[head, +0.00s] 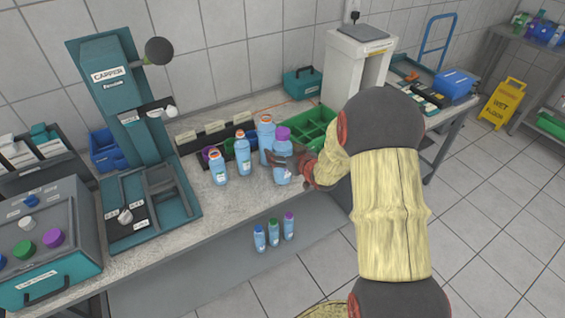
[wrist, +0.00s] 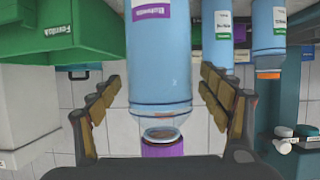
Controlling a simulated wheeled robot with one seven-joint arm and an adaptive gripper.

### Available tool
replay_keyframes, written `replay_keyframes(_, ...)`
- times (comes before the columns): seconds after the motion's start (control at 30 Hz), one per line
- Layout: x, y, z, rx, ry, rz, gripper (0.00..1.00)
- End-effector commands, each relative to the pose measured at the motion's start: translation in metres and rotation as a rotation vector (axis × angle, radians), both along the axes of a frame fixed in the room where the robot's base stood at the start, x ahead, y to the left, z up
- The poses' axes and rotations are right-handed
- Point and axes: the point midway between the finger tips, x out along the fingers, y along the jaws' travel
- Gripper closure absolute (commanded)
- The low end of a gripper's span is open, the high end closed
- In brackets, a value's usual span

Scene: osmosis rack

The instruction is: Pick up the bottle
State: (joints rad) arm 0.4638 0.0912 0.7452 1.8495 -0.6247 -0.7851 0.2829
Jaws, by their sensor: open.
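A blue bottle with a purple cap (head: 283,158) stands on the bench, at the right end of a group of similar bottles. In the wrist view, which looks upside down, this bottle (wrist: 160,62) fills the middle, with its purple cap low in the picture. My gripper (wrist: 161,84) is open, with one finger on each side of the bottle. A narrow gap shows on both sides, so it does not look gripped. In the head view my gripper (head: 296,165) is at the bottle, partly hidden by my arm.
Other blue bottles with orange caps (head: 218,168) (head: 242,152) (head: 265,138) stand close to the left. A green divided tray (head: 312,128) is just behind on the right. The capper machine (head: 125,110) stands farther left. Three small bottles (head: 273,234) are on a lower level.

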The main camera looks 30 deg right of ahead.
Motion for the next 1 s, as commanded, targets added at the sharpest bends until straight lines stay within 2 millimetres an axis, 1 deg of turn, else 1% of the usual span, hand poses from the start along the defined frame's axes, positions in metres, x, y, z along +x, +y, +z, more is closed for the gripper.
replay_keyframes(0.1, 0.0036, 0.0001, -0.0014, 0.0, 0.0, 0.0, 0.22)
replay_keyframes(0.27, 0.0036, -0.0002, -0.0008, 0.0, 0.0, -0.001, 0.22)
replay_keyframes(1.0, 0.0032, -0.0003, -0.0008, 0.0, 0.0, -0.001, 0.63)
